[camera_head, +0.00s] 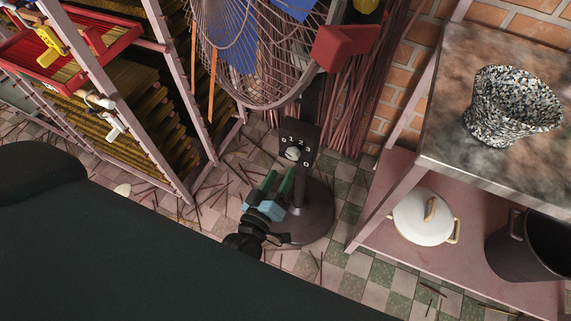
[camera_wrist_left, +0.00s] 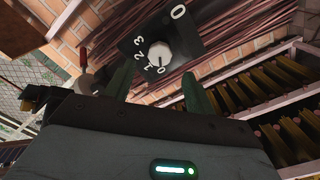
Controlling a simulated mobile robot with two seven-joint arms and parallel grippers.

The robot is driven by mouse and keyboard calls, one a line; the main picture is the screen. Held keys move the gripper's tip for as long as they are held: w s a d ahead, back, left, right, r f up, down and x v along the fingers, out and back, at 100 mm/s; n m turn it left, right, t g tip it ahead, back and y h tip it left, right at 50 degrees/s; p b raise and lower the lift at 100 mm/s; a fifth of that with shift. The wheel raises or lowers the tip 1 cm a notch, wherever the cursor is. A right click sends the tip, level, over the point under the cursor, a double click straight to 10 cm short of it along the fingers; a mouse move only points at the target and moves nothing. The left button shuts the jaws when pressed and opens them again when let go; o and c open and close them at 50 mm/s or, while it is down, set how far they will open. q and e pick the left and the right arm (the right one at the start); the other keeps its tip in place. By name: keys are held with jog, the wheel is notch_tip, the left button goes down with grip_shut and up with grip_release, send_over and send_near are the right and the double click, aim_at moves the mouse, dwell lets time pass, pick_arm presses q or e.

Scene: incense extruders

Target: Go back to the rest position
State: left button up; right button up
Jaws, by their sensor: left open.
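My left gripper (camera_head: 275,184) is open and empty, in front of the fan's dark control box (camera_head: 311,143). The box has a white dial knob (camera_head: 292,153) and the marks 0, 1, 2, 3. In the left wrist view the knob (camera_wrist_left: 159,56) shows just beyond and between the two green fingers (camera_wrist_left: 156,80), and I see no contact. The fan's round base (camera_head: 310,222) stands on the floor behind the gripper. My right gripper is not in view.
A wooden rack (camera_head: 150,150) of incense sticks stands at the left. The wire fan cage (camera_head: 245,70) is above. At the right, a table (camera_head: 450,130) bears a speckled pot (camera_head: 515,110), with a white lidded pot (camera_head: 424,217) and a dark pot (camera_head: 530,245) on its lower shelf. Sticks litter the tiled floor.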

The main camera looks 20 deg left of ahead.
pick_arm(q)
jog(key=shift+s, duration=0.75)
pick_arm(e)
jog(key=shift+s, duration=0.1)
pick_arm(q)
jog(key=s+a+f+m+g, duration=0.1)
jog(key=s+f+m+g, duration=0.25)
jog(key=s, duration=0.75)
jog(key=s+a+f+m+g+h, duration=0.1)
jog(key=s+a+f+m+g, duration=0.2)
jog(key=s, duration=0.9)
jog(key=s+f+m+g, duration=0.2)
jog(key=s+m+g, duration=0.25)
jog(key=s, duration=0.65)
jog(key=w+r+t+p, duration=0.1)
jog(key=w+r+p, duration=0.2)
jog(key=r+p, duration=0.6)
jog(key=w+r+p, duration=0.3)
jog(key=r+p, duration=0.7)
jog(key=shift+a+r+n+t+p, duration=0.15)
jog(key=shift+r+n+t+p, duration=0.15)
jog(key=shift+n+t, duration=0.1)
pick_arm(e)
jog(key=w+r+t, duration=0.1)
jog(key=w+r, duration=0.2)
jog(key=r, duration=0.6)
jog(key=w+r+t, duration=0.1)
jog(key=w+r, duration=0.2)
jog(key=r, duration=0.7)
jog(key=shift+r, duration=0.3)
